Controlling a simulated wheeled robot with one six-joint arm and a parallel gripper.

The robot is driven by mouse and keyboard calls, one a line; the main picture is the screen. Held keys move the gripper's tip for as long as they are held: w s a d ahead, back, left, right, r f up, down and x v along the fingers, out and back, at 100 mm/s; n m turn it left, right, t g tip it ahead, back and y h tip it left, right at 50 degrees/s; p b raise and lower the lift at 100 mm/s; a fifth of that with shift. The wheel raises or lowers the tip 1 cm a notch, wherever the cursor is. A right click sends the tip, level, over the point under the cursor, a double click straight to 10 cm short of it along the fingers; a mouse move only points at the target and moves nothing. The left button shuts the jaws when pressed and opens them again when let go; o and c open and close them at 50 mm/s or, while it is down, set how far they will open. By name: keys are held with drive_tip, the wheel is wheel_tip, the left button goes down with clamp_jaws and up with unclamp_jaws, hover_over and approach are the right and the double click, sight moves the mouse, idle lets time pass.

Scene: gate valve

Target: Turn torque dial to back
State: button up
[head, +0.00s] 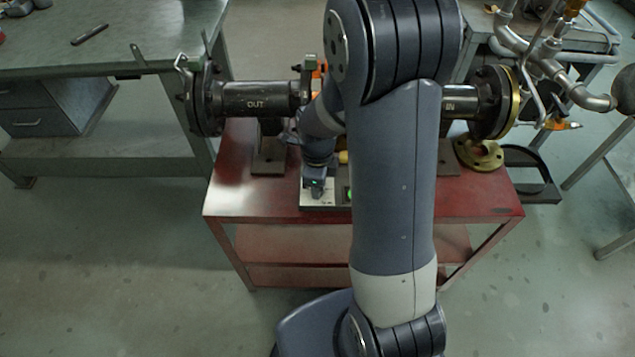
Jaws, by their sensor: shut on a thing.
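My gripper (316,189) points down at a pale control plate (307,202) near the front edge of the red cart. It is shut on what appears to be the torque dial, at the plate. The dial itself is hidden by the gripper or too small to make out, so its setting cannot be read. A small green light (350,194) shows just right of the plate. The gate valve's dark pipe body lies across the cart behind, with an OUT end (255,103) at left and an IN end (456,104) at right; my arm hides its middle.
The red cart (240,205) carries the valve. A brass flange (480,154) lies on its right side. A grey workbench (120,60) stands at left, and silver pipework (545,55) at right. The floor in front is clear.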

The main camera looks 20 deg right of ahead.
drive_tip(key=o, duration=1)
drive_tip(key=shift+c, duration=0.2)
wheel_tip(320, 180, up, 11)
drive_tip(key=p, duration=0.1)
drive_tip(key=shift+p, duration=0.3)
drive_tip(key=shift+s+f, duration=0.1)
drive_tip(key=shift+f, duration=0.1)
wheel_tip(320, 180, down, 11)
drive_tip(key=shift+r+b, duration=0.1)
drive_tip(key=shift+b, duration=0.75)
drive_tip(key=shift+r, duration=0.1)
